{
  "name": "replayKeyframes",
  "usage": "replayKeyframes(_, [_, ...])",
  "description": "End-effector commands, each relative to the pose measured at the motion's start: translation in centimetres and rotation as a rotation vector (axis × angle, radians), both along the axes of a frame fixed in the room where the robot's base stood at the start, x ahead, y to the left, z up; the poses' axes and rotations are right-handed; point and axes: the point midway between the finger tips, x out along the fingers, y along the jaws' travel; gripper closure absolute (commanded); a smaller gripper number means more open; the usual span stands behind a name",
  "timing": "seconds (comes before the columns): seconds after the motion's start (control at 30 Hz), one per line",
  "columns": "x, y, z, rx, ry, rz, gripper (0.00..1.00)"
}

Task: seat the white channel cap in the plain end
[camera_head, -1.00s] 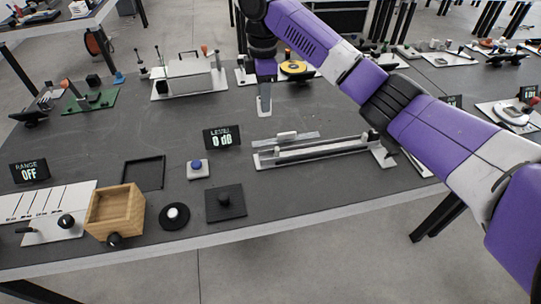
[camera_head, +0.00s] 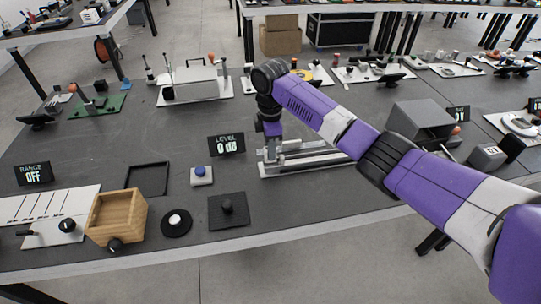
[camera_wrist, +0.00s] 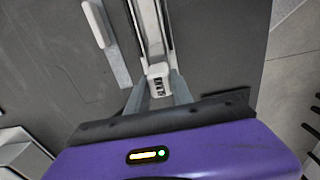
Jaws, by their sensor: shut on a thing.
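The white channel cap (camera_wrist: 158,82) is a small pale block with dark slots, between my fingertips in the wrist view. My gripper (camera_wrist: 157,90) is shut on it. The cap is at the near end of the long channel (camera_wrist: 149,28), in line with it; whether it is inside the end or just against it I cannot tell. In the head view my gripper (camera_head: 271,152) points down at the left end of the channel (camera_head: 318,160). There my gripper and arm hide the cap and part of the channel.
A grey strip with a white handle (camera_wrist: 97,22) lies beside the channel. The LEVEL display (camera_head: 226,145) and a blue button (camera_head: 200,175) stand to the left. A wooden box (camera_head: 117,215) is at the front left. Bare table lies behind the display.

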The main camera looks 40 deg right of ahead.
Motion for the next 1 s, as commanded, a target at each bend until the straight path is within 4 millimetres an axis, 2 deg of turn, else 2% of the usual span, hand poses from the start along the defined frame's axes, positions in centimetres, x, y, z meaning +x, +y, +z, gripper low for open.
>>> replayKeyframes(0.1, [-0.1, 0.0, -1.9, 0.000, 0.004, -0.002, 1.00])
replayKeyframes(0.2, [-0.1, 0.0, -2.9, 0.000, 0.002, -0.002, 1.00])
replayKeyframes(0.63, [0.0, 0.0, -3.6, 0.001, 0.001, -0.001, 1.00])
replayKeyframes(0.67, [0.0, 0.0, -3.6, 0.001, 0.001, -0.001, 0.69])
replayKeyframes(0.73, [0.0, 0.0, -3.6, 0.001, 0.001, -0.001, 0.55])
replayKeyframes(0.77, [0.0, 0.0, -3.6, 0.000, 0.001, -0.001, 0.51])
replayKeyframes(1.0, [0.0, 0.0, -3.5, 0.000, 0.001, -0.001, 0.51])
